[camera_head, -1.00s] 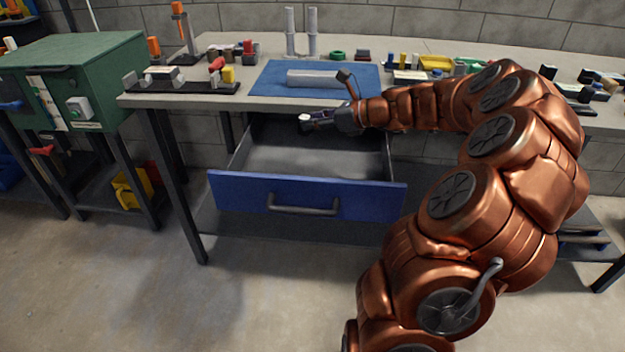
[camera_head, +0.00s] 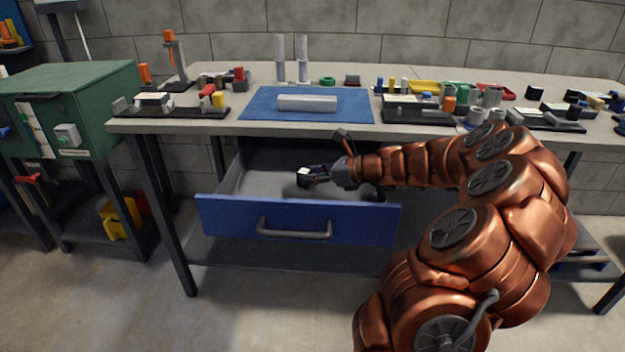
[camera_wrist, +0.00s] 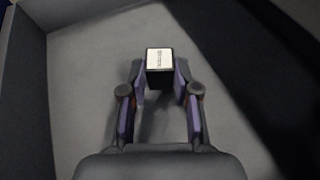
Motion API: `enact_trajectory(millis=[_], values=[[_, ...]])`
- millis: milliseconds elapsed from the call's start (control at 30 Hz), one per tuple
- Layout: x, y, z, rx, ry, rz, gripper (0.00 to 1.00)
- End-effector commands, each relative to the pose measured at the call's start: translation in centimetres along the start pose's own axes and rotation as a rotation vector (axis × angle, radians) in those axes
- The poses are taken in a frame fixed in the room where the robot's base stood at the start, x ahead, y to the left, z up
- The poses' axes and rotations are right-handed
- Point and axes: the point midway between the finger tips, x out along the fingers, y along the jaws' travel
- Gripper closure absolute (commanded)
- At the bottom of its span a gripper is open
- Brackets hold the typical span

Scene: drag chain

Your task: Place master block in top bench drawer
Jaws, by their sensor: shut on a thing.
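The master block (camera_wrist: 159,60) is a small dark block with a white printed label on top. My gripper (camera_wrist: 160,78) is shut on it, with a finger on each side in the wrist view. In the head view the block (camera_head: 303,172) shows at the tip of my gripper (camera_head: 311,174), inside the open top bench drawer (camera_head: 300,222). The drawer has a blue front and a grey inside. The block is low over the drawer floor; I cannot tell whether it touches it.
The bench top (camera_head: 225,128) overhangs the back of the drawer. A blue mat (camera_head: 258,108) with a grey bar (camera_head: 307,103) lies above it. A green cabinet (camera_head: 85,95) stands at the left. The drawer floor around the block is clear.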

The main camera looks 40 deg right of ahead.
Motion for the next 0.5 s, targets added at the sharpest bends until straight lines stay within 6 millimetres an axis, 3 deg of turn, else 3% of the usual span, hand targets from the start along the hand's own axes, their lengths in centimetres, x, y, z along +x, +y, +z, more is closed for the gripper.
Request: enact_trajectory(millis=[467, 500], values=[[0.4, -0.04, -0.94, 0.0, -0.002, -0.001, 1.0], [0.41, -0.03, -0.97, -0.001, -0.002, -0.001, 0.66]])
